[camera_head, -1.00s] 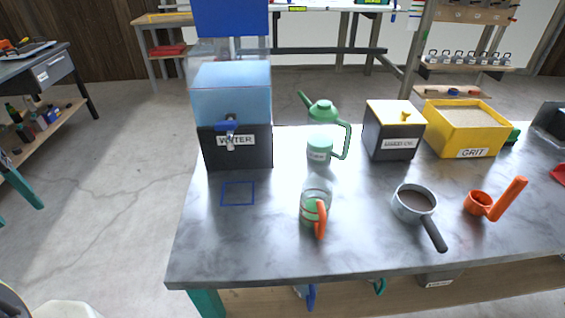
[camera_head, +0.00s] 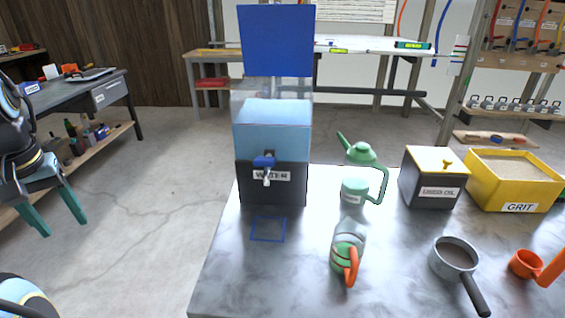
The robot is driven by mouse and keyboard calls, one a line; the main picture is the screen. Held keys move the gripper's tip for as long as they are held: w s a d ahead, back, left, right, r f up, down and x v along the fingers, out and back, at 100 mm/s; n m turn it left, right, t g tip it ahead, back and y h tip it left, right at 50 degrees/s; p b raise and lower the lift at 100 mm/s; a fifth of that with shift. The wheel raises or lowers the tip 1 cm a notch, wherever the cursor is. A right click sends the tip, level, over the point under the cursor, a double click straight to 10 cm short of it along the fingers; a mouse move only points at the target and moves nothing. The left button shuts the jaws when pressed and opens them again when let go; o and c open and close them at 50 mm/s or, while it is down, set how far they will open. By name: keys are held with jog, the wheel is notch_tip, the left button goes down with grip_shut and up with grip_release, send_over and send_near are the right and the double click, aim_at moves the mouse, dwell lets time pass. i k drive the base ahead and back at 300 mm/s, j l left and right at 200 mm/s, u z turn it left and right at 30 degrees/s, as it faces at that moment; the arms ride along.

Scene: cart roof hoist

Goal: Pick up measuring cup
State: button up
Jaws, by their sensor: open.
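The measuring cup (camera_head: 345,234) is a clear cup with green markings and an orange handle. It stands upright on the grey counter, its handle toward the front. My gripper (camera_head: 58,225) is at the far left, over the floor and well away from the cup. Its two teal fingers are apart, pointing down, with nothing between them.
The counter (camera_head: 225,285) holds a water dispenser (camera_head: 272,180), green can (camera_head: 362,155), black-and-yellow box (camera_head: 432,178), yellow grit bin (camera_head: 515,180), dark-handled pot (camera_head: 455,257) and orange scoop (camera_head: 525,263). A blue square outline (camera_head: 268,229) lies before the dispenser. Open floor lies left.

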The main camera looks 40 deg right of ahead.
aim_at(350, 238)
jog(key=k+u, duration=0.15)
jog(key=u, duration=0.25)
jog(key=k+u, duration=0.1)
jog(key=u, duration=0.3)
jog(key=k+j+u, duration=0.1)
jog(key=u, duration=0.3)
jog(key=z, duration=0.45)
jog(key=k+l+z, duration=0.1)
jog(key=z, duration=0.8)
jog(key=k+l+z, duration=0.1)
jog(key=z, duration=0.35)
